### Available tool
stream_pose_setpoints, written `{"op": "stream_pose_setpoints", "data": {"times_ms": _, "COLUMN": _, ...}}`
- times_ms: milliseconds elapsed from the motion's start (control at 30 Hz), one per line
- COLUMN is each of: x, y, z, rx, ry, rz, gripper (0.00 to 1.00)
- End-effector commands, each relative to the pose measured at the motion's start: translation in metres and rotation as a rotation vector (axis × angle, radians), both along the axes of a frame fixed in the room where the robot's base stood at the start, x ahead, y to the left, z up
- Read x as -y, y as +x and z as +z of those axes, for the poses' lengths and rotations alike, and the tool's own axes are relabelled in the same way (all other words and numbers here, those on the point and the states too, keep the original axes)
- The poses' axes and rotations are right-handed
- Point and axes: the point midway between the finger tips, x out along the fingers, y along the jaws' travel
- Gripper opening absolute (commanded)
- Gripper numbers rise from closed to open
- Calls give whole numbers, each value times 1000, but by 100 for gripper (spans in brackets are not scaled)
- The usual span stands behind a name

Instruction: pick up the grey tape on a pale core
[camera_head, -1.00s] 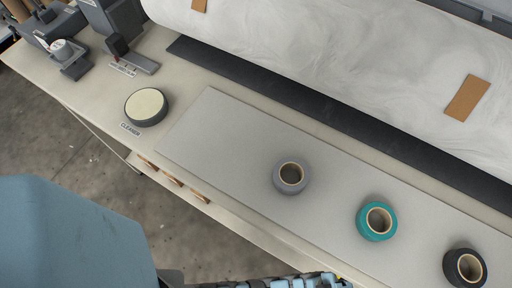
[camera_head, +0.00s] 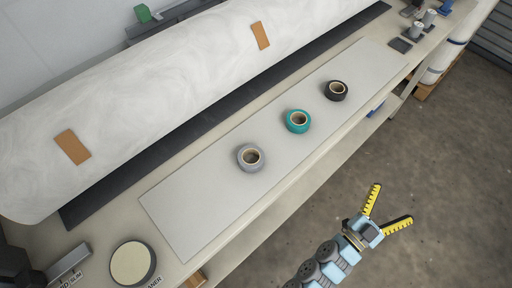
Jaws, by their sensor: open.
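The grey tape on a pale core (camera_head: 250,158) lies flat on the light grey mat (camera_head: 186,213), the nearest of three rolls in a row. A teal tape (camera_head: 298,121) and a black tape (camera_head: 336,91) lie beyond it to the upper right, apart from it. My gripper (camera_head: 388,206) is open and empty, with yellow fingers spread. In the picture it is over the floor in front of the bench, to the right of and below the grey tape.
A long white roll (camera_head: 180,85) with brown patches lies behind the mat, with a dark strip (camera_head: 215,119) along it. Small items (camera_head: 429,20) stand at the far right end. Concrete floor (camera_head: 440,150) is clear.

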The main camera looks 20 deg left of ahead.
Motion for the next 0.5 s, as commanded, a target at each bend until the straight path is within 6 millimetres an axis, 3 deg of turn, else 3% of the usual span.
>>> {"op": "stream_pose_setpoints", "data": {"times_ms": 33, "x": 7, "y": 7, "z": 11, "rx": -43, "ry": 24, "rz": 17, "gripper": 98}}
{"op": "stream_pose_setpoints", "data": {"times_ms": 233, "x": 7, "y": 34, "z": 19, "rx": -214, "ry": 107, "rz": 157, "gripper": 98}}
{"op": "stream_pose_setpoints", "data": {"times_ms": 500, "x": -35, "y": 48, "z": 52, "rx": -395, "ry": 130, "rz": 449, "gripper": 98}}
